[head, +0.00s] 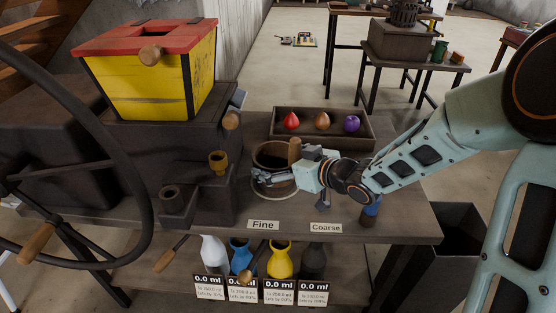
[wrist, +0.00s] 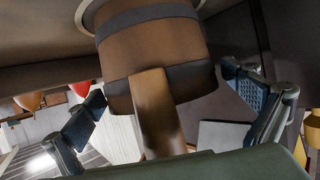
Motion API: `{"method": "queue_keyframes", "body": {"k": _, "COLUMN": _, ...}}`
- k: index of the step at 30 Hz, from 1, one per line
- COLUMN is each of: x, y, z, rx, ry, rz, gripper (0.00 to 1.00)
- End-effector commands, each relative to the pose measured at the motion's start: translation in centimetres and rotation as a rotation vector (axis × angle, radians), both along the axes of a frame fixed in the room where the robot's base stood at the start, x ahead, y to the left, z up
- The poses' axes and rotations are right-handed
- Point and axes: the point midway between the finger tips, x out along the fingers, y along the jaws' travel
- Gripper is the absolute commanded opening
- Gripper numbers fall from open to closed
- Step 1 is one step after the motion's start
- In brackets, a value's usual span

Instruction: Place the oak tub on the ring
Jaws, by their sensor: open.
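The oak tub (head: 270,154) is a brown wooden bucket with dark bands and an upright wooden handle (head: 295,151). It stands on the bench behind the Fine label. In the wrist view the tub (wrist: 155,45) is close, and its handle (wrist: 158,110) points towards my gripper. The pale ring (head: 262,192) shows around the tub's base, and its edge shows in the wrist view (wrist: 83,14). The tub appears to sit on it, but my gripper hides part of the contact. My gripper (head: 281,177) is open, with its fingers (wrist: 165,88) on either side of the handle, apart from it.
A tray (head: 322,142) with red, brown and purple pear-shaped pieces lies behind the tub. A yellow hopper (head: 150,80) and dark machine stand left, with a large wheel (head: 143,190) in front. Several bottles (head: 281,262) stand below.

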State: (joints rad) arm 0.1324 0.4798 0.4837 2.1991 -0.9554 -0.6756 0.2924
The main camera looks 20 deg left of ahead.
Motion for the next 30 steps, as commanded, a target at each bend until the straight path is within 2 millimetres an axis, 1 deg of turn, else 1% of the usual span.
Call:
{"method": "queue_keyframes", "body": {"k": 3, "x": 0.0, "y": 0.0, "z": 0.6, "rx": 0.000, "ry": -0.001, "rz": 0.000, "gripper": 1.00}}
{"method": "queue_keyframes", "body": {"k": 5, "x": -0.3, "y": -0.6, "z": 0.8, "rx": -0.002, "ry": -0.001, "rz": -0.001, "gripper": 1.00}}
{"method": "queue_keyframes", "body": {"k": 8, "x": -1.1, "y": -2.1, "z": 1.7, "rx": -0.002, "ry": -0.001, "rz": -0.004, "gripper": 1.00}}
{"method": "queue_keyframes", "body": {"k": 15, "x": -3.7, "y": -6.2, "z": 3.8, "rx": -0.001, "ry": 0.000, "rz": -0.004, "gripper": 1.00}}
{"method": "queue_keyframes", "body": {"k": 21, "x": -5.2, "y": -8.7, "z": 4.7, "rx": -0.001, "ry": 0.000, "rz": -0.002, "gripper": 1.00}}
{"method": "queue_keyframes", "body": {"k": 24, "x": -5.6, "y": -9.2, "z": 4.9, "rx": 0.000, "ry": 0.000, "rz": -0.001, "gripper": 1.00}}
{"method": "queue_keyframes", "body": {"k": 30, "x": -5.8, "y": -9.5, "z": 4.9, "rx": 0.000, "ry": 0.000, "rz": 0.000, "gripper": 1.00}}
